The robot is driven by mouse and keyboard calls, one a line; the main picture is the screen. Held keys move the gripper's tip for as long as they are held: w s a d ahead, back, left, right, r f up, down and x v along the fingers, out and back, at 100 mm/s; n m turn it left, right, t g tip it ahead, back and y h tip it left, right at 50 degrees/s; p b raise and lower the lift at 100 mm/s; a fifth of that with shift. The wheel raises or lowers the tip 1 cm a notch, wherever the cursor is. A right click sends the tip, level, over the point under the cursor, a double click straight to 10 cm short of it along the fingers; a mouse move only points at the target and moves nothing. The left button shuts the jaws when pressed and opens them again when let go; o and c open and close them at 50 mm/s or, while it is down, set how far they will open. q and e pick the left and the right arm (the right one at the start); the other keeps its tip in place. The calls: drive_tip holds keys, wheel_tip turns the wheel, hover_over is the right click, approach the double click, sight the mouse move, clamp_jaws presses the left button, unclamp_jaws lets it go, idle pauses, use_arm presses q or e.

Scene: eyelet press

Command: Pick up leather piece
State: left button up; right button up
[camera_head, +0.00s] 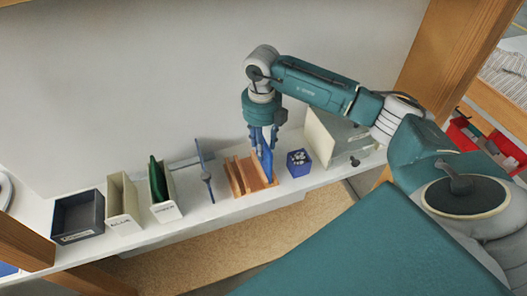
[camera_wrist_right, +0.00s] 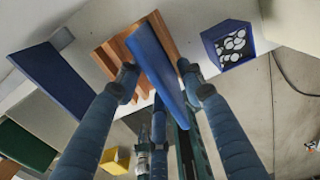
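A blue leather piece (camera_head: 266,163) stands upright in the brown wooden rack (camera_head: 241,181) on the shelf. My right gripper (camera_head: 263,140) points down over the rack, its fingers reaching around the upper part of the piece. In the right wrist view the blue piece (camera_wrist_right: 157,68) stands between the spread fingers of my right gripper (camera_wrist_right: 157,76). A narrow gap seems to show on either side, so it looks open. One finger is partly hidden behind the piece. My left gripper is not in view.
A blue box of small round pieces (camera_head: 299,162) stands right of the rack, near a grey-white machine (camera_head: 338,140).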

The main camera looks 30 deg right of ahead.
drive_tip(key=shift+f, duration=1.25)
clamp_jaws()
drive_tip(key=shift+r, duration=0.1)
